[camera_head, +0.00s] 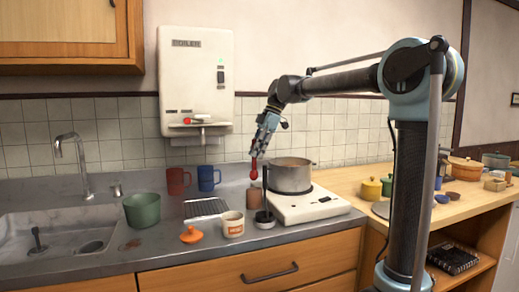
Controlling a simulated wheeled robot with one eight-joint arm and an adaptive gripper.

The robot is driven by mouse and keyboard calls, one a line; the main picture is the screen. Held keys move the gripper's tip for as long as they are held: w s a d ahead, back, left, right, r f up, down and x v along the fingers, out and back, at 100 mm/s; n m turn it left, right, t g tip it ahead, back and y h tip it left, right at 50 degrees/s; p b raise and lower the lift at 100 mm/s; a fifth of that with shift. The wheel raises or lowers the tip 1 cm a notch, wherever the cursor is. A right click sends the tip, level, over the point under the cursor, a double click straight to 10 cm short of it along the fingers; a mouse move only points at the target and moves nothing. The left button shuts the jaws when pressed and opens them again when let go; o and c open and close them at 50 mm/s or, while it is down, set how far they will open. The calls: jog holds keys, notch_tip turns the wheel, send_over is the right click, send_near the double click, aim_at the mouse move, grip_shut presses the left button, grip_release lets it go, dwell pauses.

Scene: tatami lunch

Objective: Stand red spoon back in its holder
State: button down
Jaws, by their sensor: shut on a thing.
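My gripper (258,151) points down over the counter, left of the pot, and is shut on the red spoon (254,172). The spoon hangs below the fingers with its rounded red end low. Just under it stands a small brownish cup (254,199), which looks like the holder. I cannot tell whether the spoon's lower end touches the cup or hangs just above it. The upper part of the spoon is hidden by the gripper.
A black upright stand (264,219) is close in front of the cup. A metal pot (290,178) sits on the white cooker (312,208) to the right. The boiler (197,75) hangs behind.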

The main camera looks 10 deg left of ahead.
aim_at(257, 176)
jog(key=shift+f, duration=5.05)
jog(key=c, duration=1.6)
grip_release()
jog(key=o, duration=0.5)
jog(key=shift+o, duration=0.2)
jog(key=shift+s, duration=0.1)
jog(key=shift+r, duration=3.5)
